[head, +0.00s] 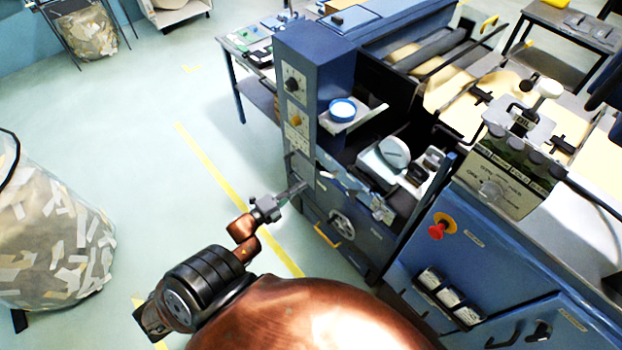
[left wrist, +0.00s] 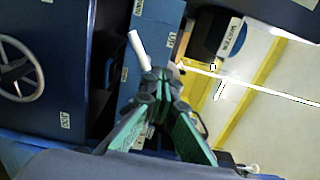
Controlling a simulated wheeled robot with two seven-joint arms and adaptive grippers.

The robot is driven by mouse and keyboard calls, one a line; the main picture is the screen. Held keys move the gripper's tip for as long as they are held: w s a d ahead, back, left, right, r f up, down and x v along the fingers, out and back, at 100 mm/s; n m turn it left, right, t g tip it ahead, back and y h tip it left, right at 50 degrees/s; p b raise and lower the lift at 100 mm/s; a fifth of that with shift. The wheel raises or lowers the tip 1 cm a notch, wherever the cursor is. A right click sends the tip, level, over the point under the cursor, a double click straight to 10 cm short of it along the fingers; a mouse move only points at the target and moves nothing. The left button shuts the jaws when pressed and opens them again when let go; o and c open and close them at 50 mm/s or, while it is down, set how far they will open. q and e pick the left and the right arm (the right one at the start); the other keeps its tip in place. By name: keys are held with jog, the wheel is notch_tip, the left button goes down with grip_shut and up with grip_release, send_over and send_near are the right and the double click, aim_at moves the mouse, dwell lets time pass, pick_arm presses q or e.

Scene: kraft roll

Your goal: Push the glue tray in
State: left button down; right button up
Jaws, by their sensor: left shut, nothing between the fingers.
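My left gripper (head: 302,186) is shut and empty, held at the front of the blue machine beside the lower part of its control column (head: 305,95). In the left wrist view its green fingers (left wrist: 158,125) are together, with a white bar-like handle (left wrist: 138,48) just beyond them. A metal tray-like part (head: 376,204), perhaps the glue tray, shows at the machine's front opening to the right of the gripper. I cannot tell for sure which part is the glue tray, or whether the fingers touch the machine. My right gripper is not in view.
A handwheel (head: 342,226) sits low on the machine front; it also shows in the left wrist view (left wrist: 18,70). A blue tub (head: 342,110) stands on a small shelf. A red knob (head: 437,231) is on the right panel. A scrap bag (head: 50,235) stands left; the floor between is clear.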

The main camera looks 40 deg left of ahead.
aim_at(333, 164)
pick_arm(q)
jog(key=w, duration=0.8)
jog(key=w+d, duration=0.1)
jog(key=w, duration=0.4)
jog(key=shift+f+p, duration=0.1)
jog(key=shift+p, duration=0.3)
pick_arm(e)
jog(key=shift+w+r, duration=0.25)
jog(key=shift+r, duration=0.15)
